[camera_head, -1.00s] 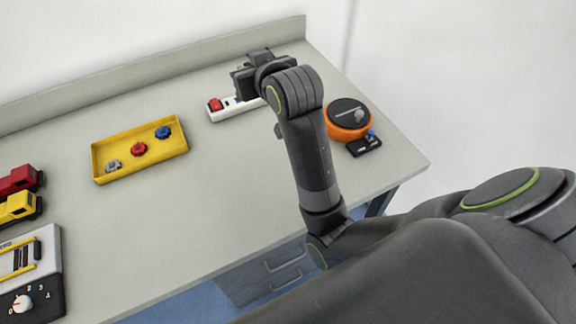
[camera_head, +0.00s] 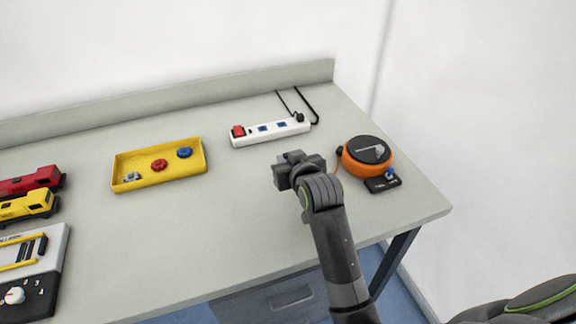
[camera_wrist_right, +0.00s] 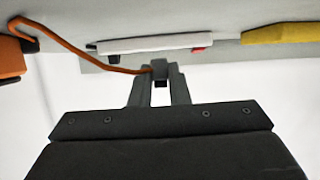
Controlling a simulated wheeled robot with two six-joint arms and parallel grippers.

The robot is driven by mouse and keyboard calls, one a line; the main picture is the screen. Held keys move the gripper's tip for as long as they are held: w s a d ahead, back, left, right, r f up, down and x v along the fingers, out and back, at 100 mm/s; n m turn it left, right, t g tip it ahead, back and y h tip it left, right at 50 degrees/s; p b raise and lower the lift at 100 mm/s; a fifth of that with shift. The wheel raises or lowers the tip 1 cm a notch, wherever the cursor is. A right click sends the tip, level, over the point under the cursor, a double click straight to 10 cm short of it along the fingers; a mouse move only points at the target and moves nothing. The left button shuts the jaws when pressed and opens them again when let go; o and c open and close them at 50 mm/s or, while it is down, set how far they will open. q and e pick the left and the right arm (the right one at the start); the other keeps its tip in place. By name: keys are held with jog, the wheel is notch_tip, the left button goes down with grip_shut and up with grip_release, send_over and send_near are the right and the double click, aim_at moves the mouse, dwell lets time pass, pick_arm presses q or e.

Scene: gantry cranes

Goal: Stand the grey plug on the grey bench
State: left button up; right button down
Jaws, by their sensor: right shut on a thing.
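My right gripper (camera_head: 288,167) is over the grey bench (camera_head: 190,230), in front of the white power strip and left of the orange reel. In the right wrist view my right gripper (camera_wrist_right: 159,74) is shut on the grey plug (camera_wrist_right: 159,65), which sits between the fingertips. An orange cord (camera_wrist_right: 85,48) runs from the plug to the reel. The gripper hides most of the plug in the head view. I cannot tell how high the plug is above the bench. My left gripper is not in view.
The white power strip (camera_head: 255,135) has a red switch and a black plug at its right end. The orange reel (camera_head: 369,157) stands to the right. A yellow tray (camera_head: 160,179) holds small knobs. The front middle is clear.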

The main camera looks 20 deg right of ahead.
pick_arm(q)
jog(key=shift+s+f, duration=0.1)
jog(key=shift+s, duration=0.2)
pick_arm(e)
jog(key=shift+f, duration=0.75)
